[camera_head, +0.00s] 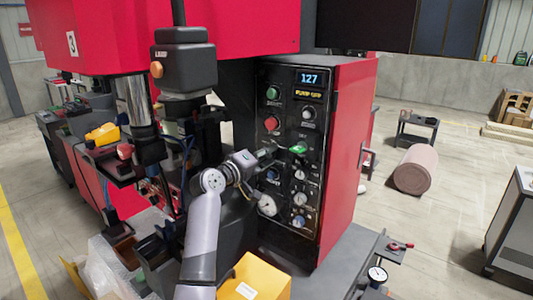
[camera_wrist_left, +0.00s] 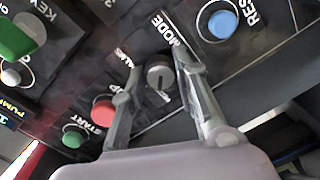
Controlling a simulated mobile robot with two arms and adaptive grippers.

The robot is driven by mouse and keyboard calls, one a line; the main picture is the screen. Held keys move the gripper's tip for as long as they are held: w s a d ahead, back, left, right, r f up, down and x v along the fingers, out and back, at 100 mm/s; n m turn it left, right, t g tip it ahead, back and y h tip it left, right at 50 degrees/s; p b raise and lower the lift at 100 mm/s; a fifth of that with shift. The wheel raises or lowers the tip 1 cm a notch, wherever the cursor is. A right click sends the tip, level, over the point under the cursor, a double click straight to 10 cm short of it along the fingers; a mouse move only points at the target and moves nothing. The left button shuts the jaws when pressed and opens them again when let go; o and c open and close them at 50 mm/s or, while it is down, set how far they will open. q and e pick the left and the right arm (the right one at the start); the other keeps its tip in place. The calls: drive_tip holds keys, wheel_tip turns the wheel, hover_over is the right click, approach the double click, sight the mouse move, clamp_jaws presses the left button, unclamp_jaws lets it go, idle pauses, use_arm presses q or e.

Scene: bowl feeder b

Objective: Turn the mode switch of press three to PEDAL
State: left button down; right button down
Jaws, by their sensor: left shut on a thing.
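The red press (camera_head: 170,30) carries a number 3 on its left side. Its black control panel (camera_head: 313,180) faces me on the red cabinet. The mode switch (camera_wrist_left: 160,75) is a round dark grey knob under the MODE label in the left wrist view. My left gripper (camera_head: 272,152) reaches the panel from the left and covers the switch in the head view. In the left wrist view my left gripper (camera_wrist_left: 157,62) has one finger on each side of the knob and is shut on it. The small position labels are blurred, so I cannot tell the setting. My right gripper is out of view.
Near the switch are a red stop button (camera_wrist_left: 103,111), a green start button (camera_wrist_left: 74,136) and a blue reset button (camera_wrist_left: 222,24). A green key-like part (camera_head: 298,149) sticks out right of my gripper. A yellow bin (camera_head: 262,275) stands below my arm.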

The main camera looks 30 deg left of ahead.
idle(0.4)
use_arm(q)
drive_tip(key=c, duration=1.2)
unclamp_jaws()
drive_tip(key=shift+c, duration=0.2)
drive_tip(key=shift+s, duration=0.1)
drive_tip(key=s, duration=1.1)
drive_tip(key=shift+s+a+r, duration=0.15)
drive_tip(key=shift+s+a, duration=0.25)
drive_tip(key=shift+a, duration=0.05)
